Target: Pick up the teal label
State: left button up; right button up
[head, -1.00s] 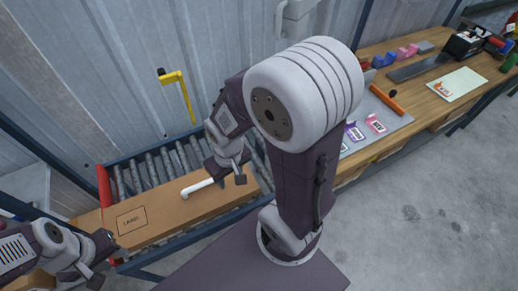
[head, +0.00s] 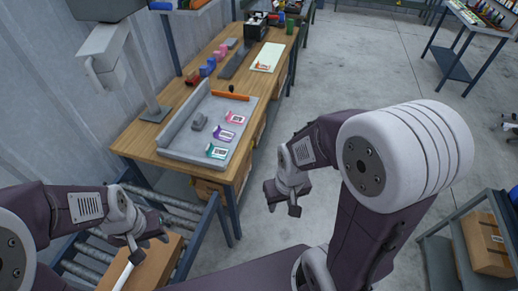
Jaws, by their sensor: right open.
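The teal label (head: 217,151) lies in the grey tray (head: 177,156) on the wooden workbench. It is the nearest of three labels in a row, with the purple label (head: 224,134) and the pink label (head: 235,117) behind it. My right gripper (head: 283,200) is open and empty over the floor, right of the bench and apart from the label. My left gripper (head: 149,242) is above the cardboard box at lower left, well away from the label. Its fingers are too small and dark to tell whether they are open or shut.
A cardboard box (head: 154,262) with a white pipe (head: 123,276) sits on the roller conveyor (head: 183,211) in front of the bench. A grey block (head: 199,121) and an orange-handled tool (head: 231,96) are in the tray.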

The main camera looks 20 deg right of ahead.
aim_at(215, 152)
jog(key=z, duration=0.1)
jog(key=i+l+u, duration=0.3)
jog(key=i+l, duration=0.15)
jog(key=l, duration=0.2)
jog(key=i+l+u, duration=0.1)
jog(key=l, duration=0.3)
jog(key=i+l+u, duration=0.25)
jog(key=i+l, duration=0.15)
jog(key=i+l+u, duration=0.15)
jog(key=l, duration=0.35)
jog(key=i+l+u, duration=0.1)
jog(key=i+l, duration=0.15)
jog(key=l, duration=0.15)
